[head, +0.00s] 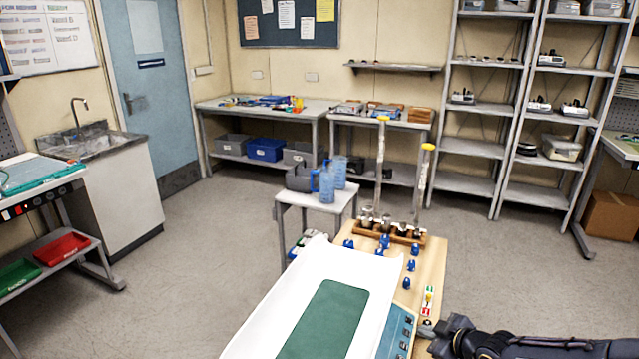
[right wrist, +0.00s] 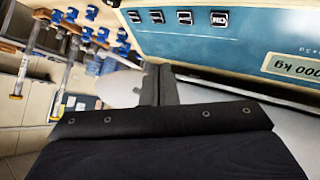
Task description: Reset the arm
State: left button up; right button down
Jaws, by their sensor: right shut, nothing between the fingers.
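My right gripper (head: 432,331) comes in from the lower right in the head view, with its arm low over the right edge of the wooden table. It is beside the blue panel (head: 397,331) of the white scale with the green mat (head: 322,322). In the right wrist view the gripper's dark fingers (right wrist: 158,86) are together and hold nothing. The blue panel (right wrist: 225,42), with several buttons, is close in front of them. My left gripper is not in view.
Several blue clamps (head: 384,242) stand on the wooden table (head: 432,262). Behind them is a wooden rack (head: 400,236) with two yellow-topped cylinders (head: 428,147). A small side table (head: 316,195) carries blue jugs (head: 327,181). The floor to the left is clear.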

jog(key=s+a+r+m+g+h, duration=0.15)
jog(key=s+r+m, duration=0.25)
jog(key=s+r, duration=0.55)
jog(key=s+a+r+m+g+h, duration=0.1)
jog(key=s+r+m+g+h, duration=0.15)
jog(key=s+r+m, duration=0.65)
jog(key=s+a+f+y, duration=0.1)
jog(key=s+a, duration=0.2)
jog(key=s, duration=0.4)
jog(key=s+a+f+n+y, duration=0.1)
jog(key=s+a+y, duration=0.1)
jog(key=s, duration=0.4)
jog(key=shift+s+a+f, duration=0.2)
jog(key=shift+s+a, duration=0.2)
jog(key=shift+a, duration=0.25)
